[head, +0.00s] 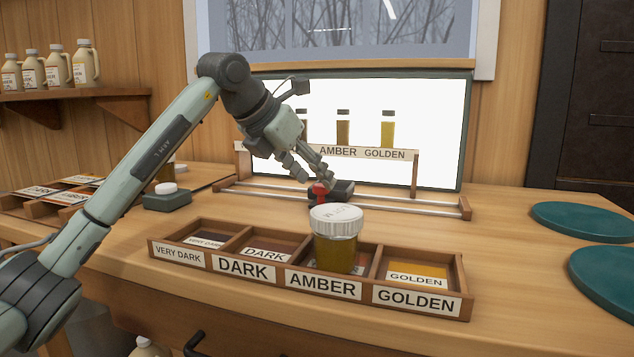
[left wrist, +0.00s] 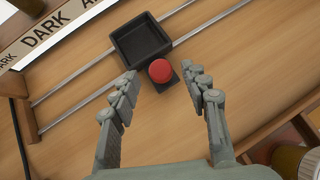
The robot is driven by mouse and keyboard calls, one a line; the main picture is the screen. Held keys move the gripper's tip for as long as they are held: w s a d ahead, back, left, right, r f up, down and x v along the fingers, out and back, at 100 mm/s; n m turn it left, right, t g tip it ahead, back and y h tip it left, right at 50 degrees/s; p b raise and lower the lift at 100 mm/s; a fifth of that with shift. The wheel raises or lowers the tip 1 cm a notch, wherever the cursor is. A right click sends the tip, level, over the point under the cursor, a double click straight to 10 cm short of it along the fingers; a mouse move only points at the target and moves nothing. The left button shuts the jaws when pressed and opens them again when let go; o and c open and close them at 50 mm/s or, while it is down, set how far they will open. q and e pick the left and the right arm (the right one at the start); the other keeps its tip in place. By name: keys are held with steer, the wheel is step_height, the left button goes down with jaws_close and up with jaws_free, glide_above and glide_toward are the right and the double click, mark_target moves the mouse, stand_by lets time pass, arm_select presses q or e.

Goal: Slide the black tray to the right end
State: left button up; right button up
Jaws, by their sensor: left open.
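The black tray (head: 343,187) is a small square, empty tray that sits on two metal rails (head: 405,203), around the middle of their length. A red knob (head: 319,190) stands on its near side. In the left wrist view the tray (left wrist: 140,42) is seen from above, with the red knob (left wrist: 161,71) on a black tab. My left gripper (head: 314,179) is open just above the knob. In the left wrist view its fingertips (left wrist: 160,74) are on either side of the knob, apparently not touching it. My right gripper is not in view.
A backlit panel (head: 440,120) with sample bottles and a label strip (head: 366,153) stands behind the rails. The rails end at a wooden block (head: 465,208). In front is a wooden box (head: 281,279) with a capped amber jar (head: 335,250). Teal discs (head: 583,222) lie at the right.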

arm_select(q)
steer(key=shift+x, duration=1.25)
jaws_close()
